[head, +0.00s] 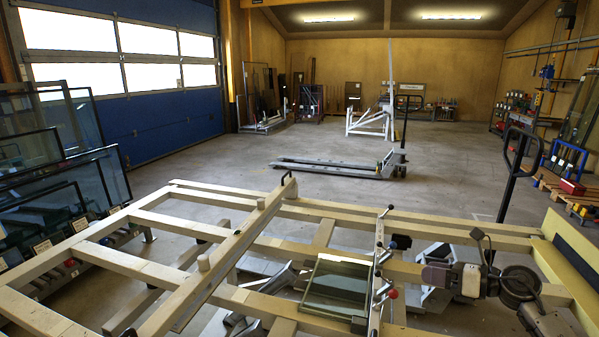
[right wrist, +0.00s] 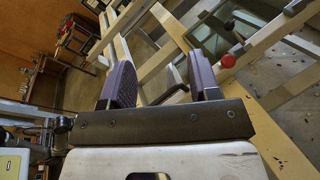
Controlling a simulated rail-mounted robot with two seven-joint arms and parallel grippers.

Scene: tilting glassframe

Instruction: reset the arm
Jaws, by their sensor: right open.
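My right arm comes in from the lower right in the head view. My right gripper (head: 436,276) is above the right part of the cream tilting frame (head: 120,262) and points left. In the right wrist view its two purple-padded fingers (right wrist: 160,84) stand well apart with nothing between them. The frame's beams show beyond the fingers. A glass pane (head: 338,284) lies on the frame, left of the gripper and apart from it. My left gripper is not in view.
A clamp bar with red and black knobs (head: 393,294) stands between the pane and my right gripper. Glass sheets (head: 62,190) lean at the left. A pallet jack (head: 335,168) stands on the floor behind the frame. Open floor (head: 215,165) lies around it.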

